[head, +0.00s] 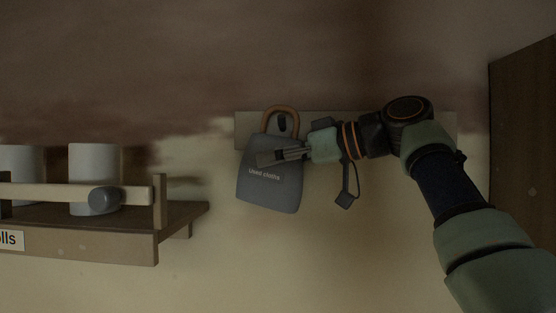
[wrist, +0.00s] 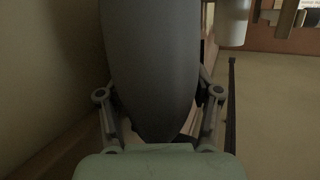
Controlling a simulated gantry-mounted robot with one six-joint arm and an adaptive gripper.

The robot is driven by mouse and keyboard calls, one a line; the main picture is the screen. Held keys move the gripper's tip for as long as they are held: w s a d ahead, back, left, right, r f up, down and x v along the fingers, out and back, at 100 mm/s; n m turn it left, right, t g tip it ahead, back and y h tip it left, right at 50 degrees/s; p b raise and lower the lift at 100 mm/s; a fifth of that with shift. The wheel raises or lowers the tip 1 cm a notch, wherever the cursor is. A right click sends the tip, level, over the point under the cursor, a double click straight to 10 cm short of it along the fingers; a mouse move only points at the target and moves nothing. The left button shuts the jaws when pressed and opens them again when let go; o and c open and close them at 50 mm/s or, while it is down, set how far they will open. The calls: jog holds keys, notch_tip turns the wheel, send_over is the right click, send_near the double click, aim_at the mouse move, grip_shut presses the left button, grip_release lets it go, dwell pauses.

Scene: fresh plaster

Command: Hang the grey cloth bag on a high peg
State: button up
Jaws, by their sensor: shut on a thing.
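The grey cloth bag (head: 268,189), printed "Used cloths", hangs upright in front of the peg board (head: 243,130) in the head view. Its brown handle loop (head: 280,109) stands up above it. A dark peg (head: 282,124) shows inside the loop; I cannot tell whether the loop is around the peg or only in front of it. My gripper (head: 275,156) reaches in from the right and is shut on the bag's upper part. In the wrist view the bag (wrist: 153,60) fills the middle between my fingers (wrist: 158,108), and the tips are hidden.
At the left, a wooden shelf (head: 110,249) with a front rail holds white rolls (head: 95,165). A dark wooden panel (head: 525,150) stands at the right edge. The wall below the bag is clear. The upper wall is dark and streaky.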

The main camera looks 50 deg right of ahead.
aim_at(278, 176)
jog(key=shift+w+d+f+b, duration=0.1)
jog(key=shift+d+f+b, duration=0.1)
jog(key=shift+f+b, duration=1.1)
dwell(0.4)
jog(key=o, duration=1.1)
jog(key=shift+f, duration=0.3)
jog(key=o, duration=0.5)
jog(key=shift+a+r, duration=0.1)
jog(key=shift+r, duration=0.05)
jog(key=shift+o, duration=0.2)
jog(key=shift+r, duration=0.1)
jog(key=shift+r, duration=0.1)
jog(key=shift+s, duration=0.2)
jog(key=shift+s+d, duration=0.25)
jog(key=shift+s, duration=0.05)
jog(key=v, duration=1.1)
